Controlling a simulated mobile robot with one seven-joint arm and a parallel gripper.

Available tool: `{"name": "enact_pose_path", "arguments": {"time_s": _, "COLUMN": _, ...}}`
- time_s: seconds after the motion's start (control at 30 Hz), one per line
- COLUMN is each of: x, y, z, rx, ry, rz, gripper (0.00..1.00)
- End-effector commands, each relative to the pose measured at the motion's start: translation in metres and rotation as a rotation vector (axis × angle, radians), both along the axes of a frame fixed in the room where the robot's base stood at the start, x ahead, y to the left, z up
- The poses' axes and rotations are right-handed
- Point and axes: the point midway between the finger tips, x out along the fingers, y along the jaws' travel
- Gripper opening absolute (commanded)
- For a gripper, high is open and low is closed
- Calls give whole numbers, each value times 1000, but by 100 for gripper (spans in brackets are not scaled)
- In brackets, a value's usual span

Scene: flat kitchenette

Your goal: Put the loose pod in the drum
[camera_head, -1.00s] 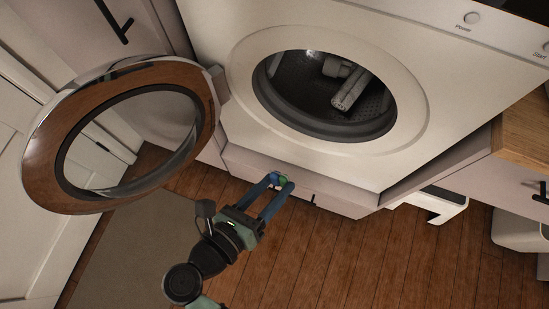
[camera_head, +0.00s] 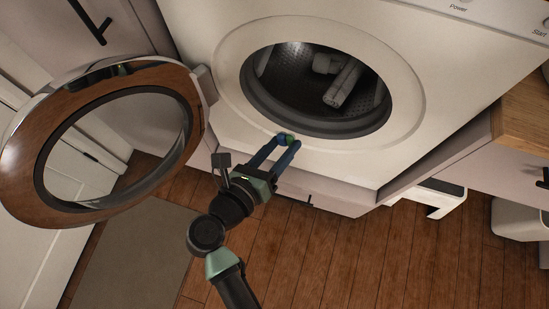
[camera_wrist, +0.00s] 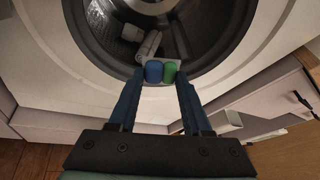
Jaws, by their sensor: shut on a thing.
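The pod (camera_wrist: 161,72), part blue and part green with a pale base, is held between the two blue fingers of my gripper (camera_head: 286,141). In the head view the fingers hide most of the pod, and a bit of green shows between the tips. My gripper is shut on it, in front of the lower rim of the washer opening. The drum (camera_head: 303,68) is open to view, with rolled grey cloths (camera_head: 343,84) lying inside. In the wrist view the pod overlaps the lower edge of the drum opening (camera_wrist: 112,40).
The round washer door (camera_head: 27,150) stands swung open at the left, close to my arm. A wooden counter edge (camera_head: 525,118) is at the right. A white object (camera_head: 440,196) stands on the floor at the right. A grey mat (camera_head: 135,255) lies at the lower left.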

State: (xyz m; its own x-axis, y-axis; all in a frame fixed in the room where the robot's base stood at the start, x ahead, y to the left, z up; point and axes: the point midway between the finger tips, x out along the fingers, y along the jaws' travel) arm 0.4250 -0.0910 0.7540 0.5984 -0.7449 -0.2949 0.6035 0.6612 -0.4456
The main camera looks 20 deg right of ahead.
Motion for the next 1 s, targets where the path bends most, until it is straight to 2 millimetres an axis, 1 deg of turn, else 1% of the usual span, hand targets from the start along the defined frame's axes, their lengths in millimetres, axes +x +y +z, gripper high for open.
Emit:
{"name": "enact_pose_path", "arguments": {"time_s": 0.1, "x": 15, "y": -10, "z": -4, "rx": 0, "ry": -2, "rz": -1, "gripper": 27}}
{"name": "enact_pose_path", "arguments": {"time_s": 0.63, "x": 76, "y": -51, "z": -12, "rx": 0, "ry": -1, "rz": -1, "gripper": 27}}
{"name": "enact_pose_path", "arguments": {"time_s": 1.0, "x": 118, "y": -80, "z": -22, "rx": 1, "ry": -1, "rz": -3, "gripper": 27}}
